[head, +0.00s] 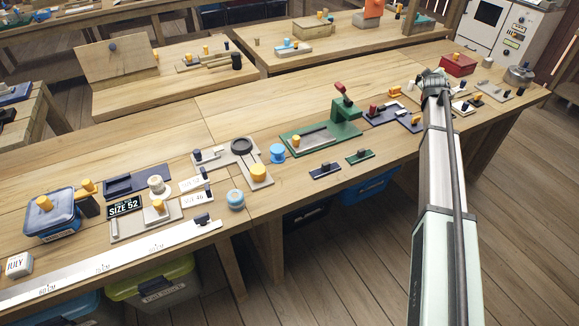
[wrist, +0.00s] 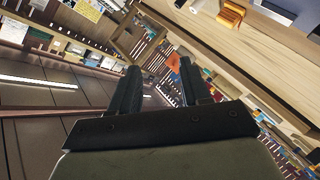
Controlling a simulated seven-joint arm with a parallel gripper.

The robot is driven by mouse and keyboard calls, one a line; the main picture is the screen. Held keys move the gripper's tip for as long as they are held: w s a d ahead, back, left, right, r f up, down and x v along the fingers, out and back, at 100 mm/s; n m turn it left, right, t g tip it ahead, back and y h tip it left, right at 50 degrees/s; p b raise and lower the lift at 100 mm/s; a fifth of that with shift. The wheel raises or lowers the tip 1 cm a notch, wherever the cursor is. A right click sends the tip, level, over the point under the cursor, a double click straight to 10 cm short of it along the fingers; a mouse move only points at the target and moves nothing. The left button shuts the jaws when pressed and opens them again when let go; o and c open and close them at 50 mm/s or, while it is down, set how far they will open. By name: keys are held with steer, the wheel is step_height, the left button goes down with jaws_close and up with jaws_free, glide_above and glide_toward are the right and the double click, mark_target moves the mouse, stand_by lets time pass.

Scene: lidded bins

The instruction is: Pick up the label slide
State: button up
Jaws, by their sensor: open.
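Two label-like pieces lie on the left part of the long workbench in the head view. One is a black plate reading "SIZE 52" (head: 124,207); the other is a white plate with printed text (head: 196,190) and a dark knob. I cannot tell which is the label slide. My gripper (head: 434,80) is far to their right, raised at the end of my outstretched arm. In the wrist view my gripper (wrist: 158,75) has its two dark fingers apart with nothing between them. Neither label piece can be made out there.
A blue lidded box (head: 50,222), a long ruler (head: 110,263) and a green press-like fixture (head: 320,137) are on the workbench (head: 235,110). A red box (head: 458,65) stands near my gripper.

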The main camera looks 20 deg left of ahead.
steer(key=s+a+r+n+y, duration=0.1)
steer(key=s+a+r+n, duration=0.15)
steer(key=a, duration=1.05)
steer(key=s+a+r+n+y, duration=0.1)
steer(key=a+r+n+y, duration=0.2)
steer(key=a, duration=1)
steer(key=s+a+r, duration=0.1)
steer(key=s+a, duration=0.4)
steer(key=a, duration=0.4)
steer(key=s+a+r, duration=0.1)
steer(key=s+a, duration=0.3)
steer(key=a, duration=0.4)
steer(key=m+g, duration=0.5)
steer(key=g, duration=0.7)
glide_toward(203, 169)
steer(key=shift+y, duration=0.3)
steer(key=x, duration=1)
steer(key=shift+d+f, duration=0.15)
steer(key=shift+f, duration=0.1)
jaws_close()
